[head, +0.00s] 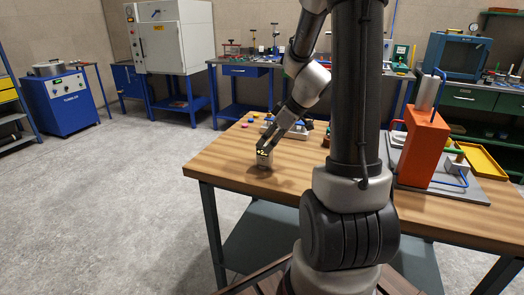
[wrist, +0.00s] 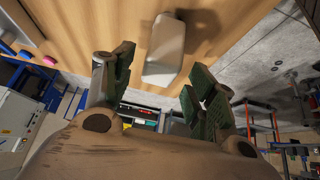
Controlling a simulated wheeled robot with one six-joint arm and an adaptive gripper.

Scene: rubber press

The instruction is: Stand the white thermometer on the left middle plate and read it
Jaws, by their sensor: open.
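The white thermometer, a pale block-like body, stands on the wooden table (head: 225,165) near its left front edge; in the head view it (head: 265,160) is small and partly covered by my gripper (head: 266,148). In the wrist view the pale body (wrist: 165,45) shows just beyond and between the spread fingers of my gripper (wrist: 160,78). The fingers are open, one to each side, and I cannot tell whether either touches it. Its display face is not readable. I cannot make out the left middle plate; my arm hides part of the table.
An orange press (head: 425,145) stands on a grey base at the right of the table, with a yellow tray (head: 482,160) beside it. Small coloured pieces (head: 249,120) lie behind my gripper. The table's left front is mostly clear. A white oven cabinet (head: 172,40) stands at the back left.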

